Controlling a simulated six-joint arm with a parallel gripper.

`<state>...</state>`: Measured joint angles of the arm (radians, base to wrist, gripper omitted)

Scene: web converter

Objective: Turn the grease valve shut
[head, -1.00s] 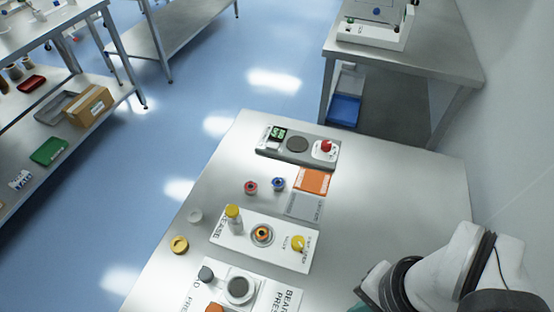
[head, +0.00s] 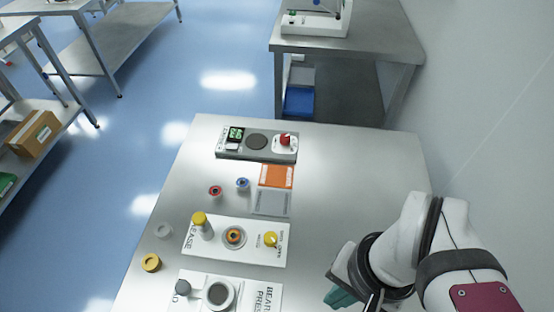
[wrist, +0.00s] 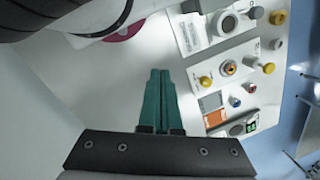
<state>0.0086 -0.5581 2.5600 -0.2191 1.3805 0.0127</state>
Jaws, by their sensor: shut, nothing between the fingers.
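The grease station is a white plate (head: 215,250) on the steel bench, lettered for grease. The yellow valve knob (head: 270,239) sits at its right end, beside small lettering that includes "open". In the wrist view the yellow knob (wrist: 205,81) is to the right of my fingers, clear of them. An orange-ringed socket (head: 233,237) is mid-plate, and a yellow-capped post (head: 200,222) stands at its left. My gripper (wrist: 160,75) has teal fingers, shut and empty. In the head view its teal fingers (head: 339,298) are partly hidden, right of the plate and apart from the knob.
The bearing press plate (head: 245,290) lies in front of the grease plate. Behind are orange and grey pads (head: 275,176), red and blue rings, and a grey box (head: 225,154) with a display and red button. A yellow ring (head: 151,262) lies left. The bench's right side is bare.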

